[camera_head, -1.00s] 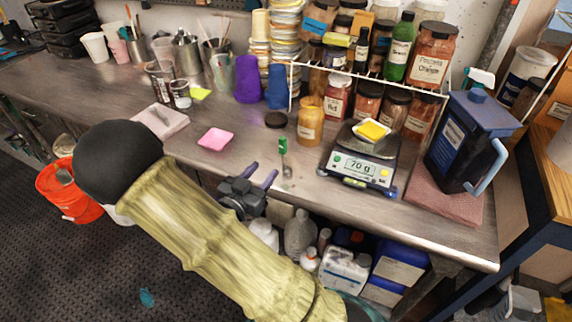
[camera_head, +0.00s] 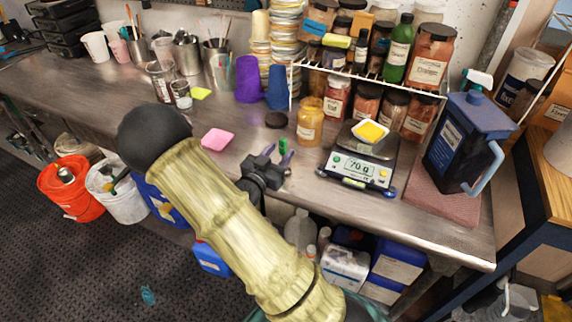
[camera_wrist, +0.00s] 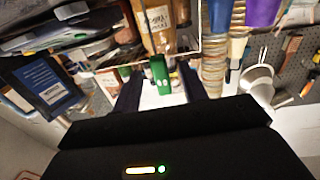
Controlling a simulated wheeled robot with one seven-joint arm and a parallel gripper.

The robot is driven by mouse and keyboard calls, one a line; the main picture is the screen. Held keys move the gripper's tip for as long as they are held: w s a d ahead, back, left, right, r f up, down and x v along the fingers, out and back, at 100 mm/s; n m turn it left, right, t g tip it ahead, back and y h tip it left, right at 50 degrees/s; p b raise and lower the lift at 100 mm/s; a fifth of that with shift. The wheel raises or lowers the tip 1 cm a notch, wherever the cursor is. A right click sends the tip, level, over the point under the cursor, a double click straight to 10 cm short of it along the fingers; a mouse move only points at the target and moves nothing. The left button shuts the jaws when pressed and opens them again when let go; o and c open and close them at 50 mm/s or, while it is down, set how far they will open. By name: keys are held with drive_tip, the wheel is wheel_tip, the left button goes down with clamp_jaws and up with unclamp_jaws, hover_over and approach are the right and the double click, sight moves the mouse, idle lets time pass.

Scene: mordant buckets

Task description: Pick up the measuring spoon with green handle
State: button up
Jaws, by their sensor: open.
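The measuring spoon's green handle (camera_head: 283,146) shows on the metal table, just beyond my gripper (camera_head: 278,155). Its bowl is hidden behind my gripper in the head view. My gripper is open and empty, with its dark purple fingers pointing at the spoon. I cannot tell how much gap is left in depth.
A digital scale (camera_head: 358,168) with a yellow item in a dish stands to the right. A pink pad (camera_head: 217,139) lies to the left. The table's front edge is close to my gripper.

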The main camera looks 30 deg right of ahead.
drive_tip(key=x, duration=0.2)
drive_tip(key=shift+w+d, duration=0.2)
drive_tip(key=shift+d, duration=0.1)
drive_tip(key=shift+c, duration=0.4)
clamp_jaws()
